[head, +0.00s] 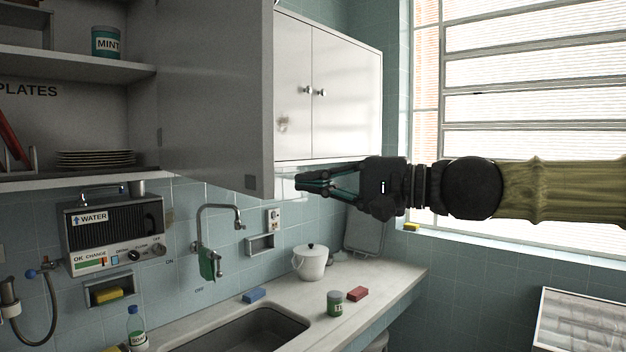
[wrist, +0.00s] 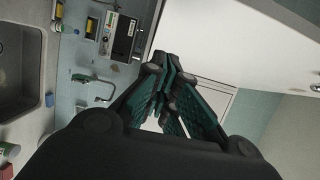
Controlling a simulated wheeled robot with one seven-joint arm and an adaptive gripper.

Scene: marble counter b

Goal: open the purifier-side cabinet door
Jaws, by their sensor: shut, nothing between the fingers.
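The purifier-side cabinet door (head: 215,90) stands swung open, a tall grey panel projecting towards me from the right side of the open cabinet. Inside that cabinet are shelves (head: 90,67) with a mint tin (head: 106,42) and a stack of plates (head: 96,159). The water purifier (head: 115,232) hangs on the tiles below; it also shows in the wrist view (wrist: 119,36). My gripper (head: 299,183) is shut and empty, just right of the door's lower free edge. I cannot tell whether its fingertips touch the door. In the wrist view the fingers (wrist: 170,85) overlap a broad pale panel.
A second cabinet (head: 335,85) with two knobs is closed, behind and above my gripper. The counter below holds a sink (head: 245,330), white pot (head: 311,262), green tin (head: 335,302), red block (head: 357,293) and blue sponge (head: 254,295). A window is at right.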

